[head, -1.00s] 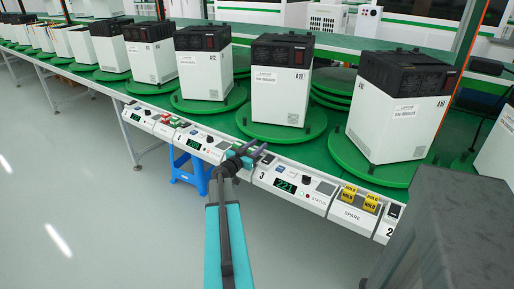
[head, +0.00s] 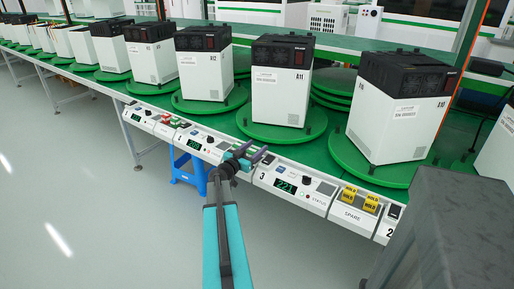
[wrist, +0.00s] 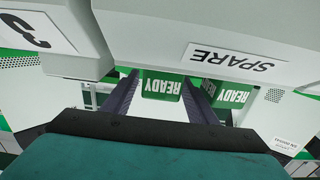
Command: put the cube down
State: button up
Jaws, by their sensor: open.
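A green cube lettered READY (wrist: 160,86) is between my gripper's two fingers in the wrist view. My gripper (wrist: 160,100) is open, with one dark finger on either side of the cube. A second green READY cube (wrist: 229,94) is just outside the right finger. In the head view my gripper (head: 256,155) is low over the front panel strip, left of the number 3 station. Whether the cube's underside is fully seated on the panel is hidden.
A SPARE label (wrist: 234,59) is on the panel by the cubes. Two stacks of yellow HOLD cubes (head: 349,194) stand on another SPARE spot to the right. White machines (head: 281,88) stand on green turntables (head: 283,134) behind. A blue stool (head: 190,170) is below the table.

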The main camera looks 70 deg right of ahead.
jog(key=b+v, duration=0.1)
jog(key=v, duration=0.9)
jog(key=shift+a+b, duration=0.15)
jog(key=shift+b, duration=0.2)
jog(key=shift+f, duration=0.1)
dwell(0.3)
jog(key=w+a+f+n+t+y, duration=0.1)
jog(key=w+a+f+n+y, duration=0.35)
jog(key=a+f, duration=0.8)
jog(key=w+a+f+n+t+y, duration=0.1)
jog(key=w+a+f+n+y, duration=0.3)
jog(key=a+f, duration=0.85)
jog(key=a+f+n+y, duration=0.35)
jog(key=a+f, duration=0.75)
jog(key=a, duration=0.4)
jog(key=s+a+f+n+g+y, duration=0.1)
jog(key=s+a+f+n, duration=0.2)
jog(key=a, duration=0.6)
jog(key=s+a+f+n+y, duration=0.2)
jog(key=s+a, duration=0.3)
jog(key=a, duration=0.4)
jog(key=s+a+f+n+g+y, duration=0.1)
jog(key=s+a+f+n+y, duration=0.1)
jog(key=a, duration=0.8)
jog(key=shift+s+f+n+g, duration=0.3)
jog(key=shift+s+f+n, duration=0.6)
jog(key=shift+s+n, duration=0.1)
